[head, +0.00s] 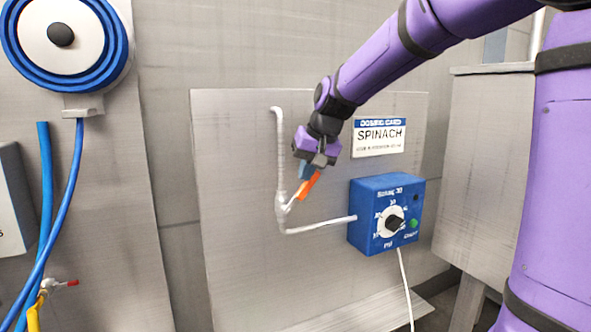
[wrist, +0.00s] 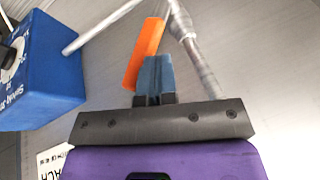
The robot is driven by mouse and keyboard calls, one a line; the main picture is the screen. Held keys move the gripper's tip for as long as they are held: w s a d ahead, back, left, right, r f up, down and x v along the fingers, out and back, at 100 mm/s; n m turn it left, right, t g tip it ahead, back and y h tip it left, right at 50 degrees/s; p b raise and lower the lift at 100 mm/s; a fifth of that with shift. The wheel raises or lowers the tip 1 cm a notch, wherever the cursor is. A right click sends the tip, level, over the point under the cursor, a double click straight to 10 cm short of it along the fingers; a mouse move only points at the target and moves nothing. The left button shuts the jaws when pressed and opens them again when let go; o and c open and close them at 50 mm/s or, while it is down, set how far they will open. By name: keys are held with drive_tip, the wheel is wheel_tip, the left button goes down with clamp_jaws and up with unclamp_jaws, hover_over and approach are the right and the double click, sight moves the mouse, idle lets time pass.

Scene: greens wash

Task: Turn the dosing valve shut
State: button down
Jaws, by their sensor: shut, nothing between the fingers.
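The dosing valve (head: 282,208) is a small pale fitting on a thin whitish pipe fixed to a grey panel. Its orange lever (head: 309,186) slants up and to the right from the fitting, angled away from the vertical pipe run. The lever also shows in the wrist view (wrist: 146,50), just left of my fingers. My gripper (head: 303,172) is shut and empty, with its blue-grey fingers together right beside the lever. I cannot tell whether they touch it. The fingers hide part of the lever's lower edge in the wrist view.
A blue dial box (head: 366,213) with a black knob and green button stands right of the valve, joined by the pipe (head: 320,225). A SPINACH sign (head: 379,138) hangs above it. A blue hose reel (head: 65,38) and hoses are at the left.

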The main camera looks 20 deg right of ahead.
drive_tip(key=shift+d+f+y, duration=0.45)
drive_tip(key=shift+d+y, duration=0.35)
drive_tip(key=shift+d, duration=0.05)
drive_tip(key=d+f+m+y, duration=0.1)
drive_tip(key=d+f+y, duration=0.3)
drive_tip(key=f+y, duration=0.1)
drive_tip(key=shift+f+m+t+y, duration=0.3)
drive_tip(key=shift+f+m+y, duration=0.1)
drive_tip(key=shift+y, duration=0.3)
drive_tip(key=shift+d, duration=0.1)
drive_tip(key=w+a+r+v, duration=0.1)
drive_tip(key=r+v, duration=0.1)
drive_tip(key=v, duration=1)
drive_tip(key=shift+r, duration=0.15)
drive_tip(key=shift+s, duration=0.15)
